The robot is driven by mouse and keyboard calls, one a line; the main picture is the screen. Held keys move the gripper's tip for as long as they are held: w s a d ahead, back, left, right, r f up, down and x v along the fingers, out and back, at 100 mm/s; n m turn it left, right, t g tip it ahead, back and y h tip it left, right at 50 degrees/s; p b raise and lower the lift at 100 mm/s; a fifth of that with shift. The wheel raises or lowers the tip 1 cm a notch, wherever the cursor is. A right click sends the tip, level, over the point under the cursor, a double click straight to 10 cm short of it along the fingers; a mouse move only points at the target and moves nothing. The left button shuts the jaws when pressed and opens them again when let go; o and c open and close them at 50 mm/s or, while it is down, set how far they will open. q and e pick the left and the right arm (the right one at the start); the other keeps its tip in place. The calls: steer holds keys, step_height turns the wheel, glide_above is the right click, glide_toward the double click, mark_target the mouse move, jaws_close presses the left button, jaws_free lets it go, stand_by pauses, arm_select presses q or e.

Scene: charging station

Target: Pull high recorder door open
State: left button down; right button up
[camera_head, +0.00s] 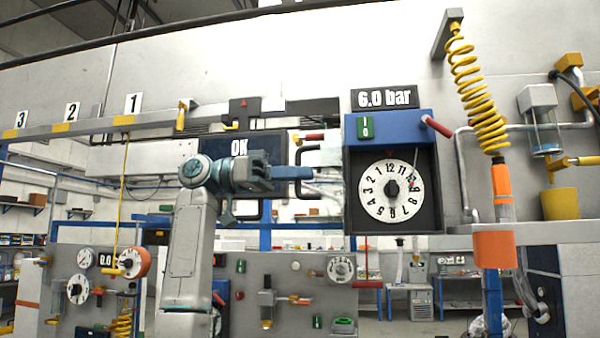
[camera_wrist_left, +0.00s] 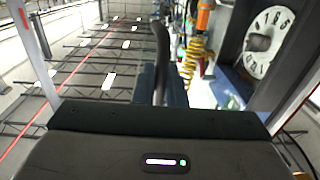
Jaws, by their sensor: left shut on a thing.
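The high recorder (camera_head: 435,200) is a blue and black case with a round white dial (camera_head: 378,205), at right centre in the head view. The dial also shows at the upper right of the left wrist view (camera_wrist_left: 268,42). A black bar handle (camera_head: 304,153) stands left of the case; it rises between the fingers in the left wrist view (camera_wrist_left: 161,45). My left gripper (camera_head: 308,173) is shut on this handle. A pale, see-through strip between handle and case seems to be the door, turned outward; its exact angle is unclear. My right gripper is not in view.
A yellow spring (camera_head: 478,90) with an orange cylinder hangs right of the recorder. A red-tipped knob (camera_head: 437,126) sticks out at its upper right. A dark "OK" display (camera_head: 238,147) is behind my left arm. A lower panel with dials (camera_head: 340,268) stands below.

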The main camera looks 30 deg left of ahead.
arm_select(q)
steer(key=c, duration=1.6)
jaws_free()
steer(key=shift+w, duration=0.1)
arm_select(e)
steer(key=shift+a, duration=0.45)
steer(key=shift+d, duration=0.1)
